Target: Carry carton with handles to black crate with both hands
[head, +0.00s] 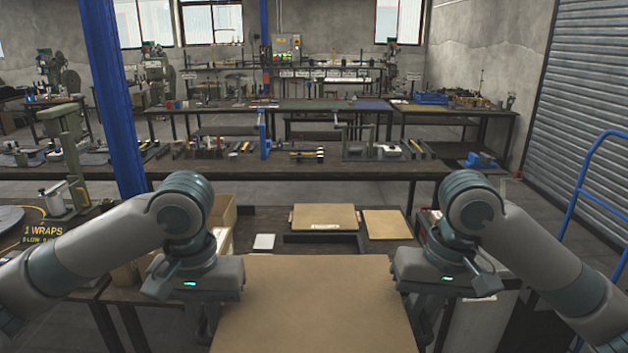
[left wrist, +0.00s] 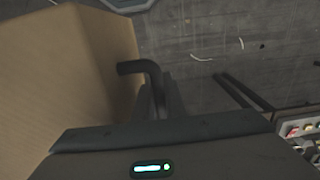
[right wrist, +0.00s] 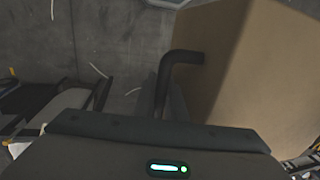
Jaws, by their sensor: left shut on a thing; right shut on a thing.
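The brown carton (head: 312,300) is in front of me, its flat top filling the bottom middle of the head view. My left gripper (left wrist: 163,95) is shut on the black handle (left wrist: 140,68) at the carton's left side. My right gripper (right wrist: 172,98) is shut on the other black handle (right wrist: 183,57) at its right side. In both wrist views, floor shows beside and below the carton. A dark rectangular rim (head: 322,238), which looks like the black crate, lies just beyond the carton. The carton hides its near part.
Flat brown cardboard pieces (head: 323,217) (head: 387,224) lie behind the dark rim, with a small white card (head: 264,241) to its left. An open cardboard box (head: 222,215) stands at left. A long workbench (head: 330,168) with tools crosses behind.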

